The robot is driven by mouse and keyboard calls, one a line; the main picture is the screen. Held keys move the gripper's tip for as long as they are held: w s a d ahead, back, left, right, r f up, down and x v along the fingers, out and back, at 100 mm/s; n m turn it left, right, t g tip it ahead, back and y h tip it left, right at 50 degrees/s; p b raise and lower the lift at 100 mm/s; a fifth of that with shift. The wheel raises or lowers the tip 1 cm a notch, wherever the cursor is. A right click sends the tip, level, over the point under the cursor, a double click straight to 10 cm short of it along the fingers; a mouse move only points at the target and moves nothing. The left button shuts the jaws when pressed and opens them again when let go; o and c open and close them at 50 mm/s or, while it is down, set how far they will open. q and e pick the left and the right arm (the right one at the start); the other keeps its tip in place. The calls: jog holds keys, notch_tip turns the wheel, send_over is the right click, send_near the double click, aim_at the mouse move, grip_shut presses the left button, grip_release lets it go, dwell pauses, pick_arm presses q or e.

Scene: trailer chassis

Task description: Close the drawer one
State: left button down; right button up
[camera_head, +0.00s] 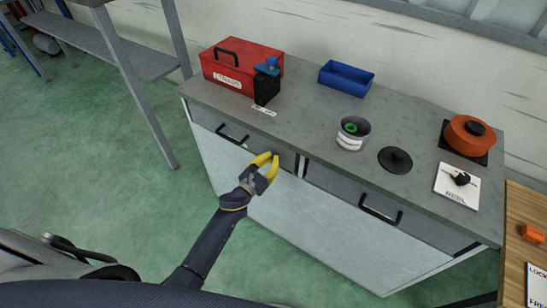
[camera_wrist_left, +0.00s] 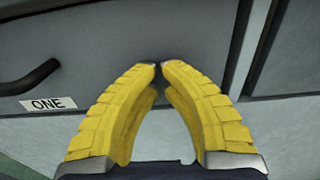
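Drawer one (camera_head: 207,119) is the left grey drawer under the worktop, with a black bar handle (camera_head: 232,138). Its front looks about flush with the cabinet; I cannot tell whether a small gap is left. In the left wrist view its front (camera_wrist_left: 110,40) fills the upper left, with the "ONE" label (camera_wrist_left: 48,104) and the handle (camera_wrist_left: 30,80). My left gripper (camera_head: 269,156) has yellow fingers whose tips nearly meet, with nothing between them. The tips are at the right part of the drawer front, right of the handle; contact is unclear. My right gripper is not in view.
A second drawer (camera_head: 345,190) with a black handle (camera_head: 381,208) is to the right and looks shut. The worktop (camera_head: 310,115) holds a red toolbox (camera_head: 240,68), a blue bin (camera_head: 346,78), a can (camera_head: 352,134) and an orange pot (camera_head: 467,136). Green floor is free at left.

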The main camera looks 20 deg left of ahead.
pick_arm(q)
jog(key=v, duration=1.2)
jog(key=shift+s, duration=0.35)
jog(key=s+a+f+n+g+y, duration=0.2)
jog(key=s+f+n, duration=0.2)
jog(key=f+n, duration=0.5)
jog(key=s+a+f+n+g+y, duration=0.1)
jog(key=s+a+f+n+g, duration=0.2)
jog(key=f+n, duration=0.65)
jog(key=s+a+f+n+g+y, duration=0.15)
jog(key=s+f+n, duration=0.45)
jog(key=f, duration=0.6)
jog(key=s+f+n+g, duration=0.3)
jog(key=s+f, duration=0.3)
jog(key=s, duration=0.5)
jog(key=s+f+n+g, duration=0.3)
jog(key=s+f, duration=0.4)
jog(key=s, duration=0.4)
jog(key=s+d+f+n+g+y, duration=0.1)
jog(key=s+f+n+g, duration=0.2)
jog(key=s, duration=0.9)
notch_tip(320, 180, down, 3)
jog(key=shift+f+n, duration=0.15)
jog(key=shift+n, duration=1.1)
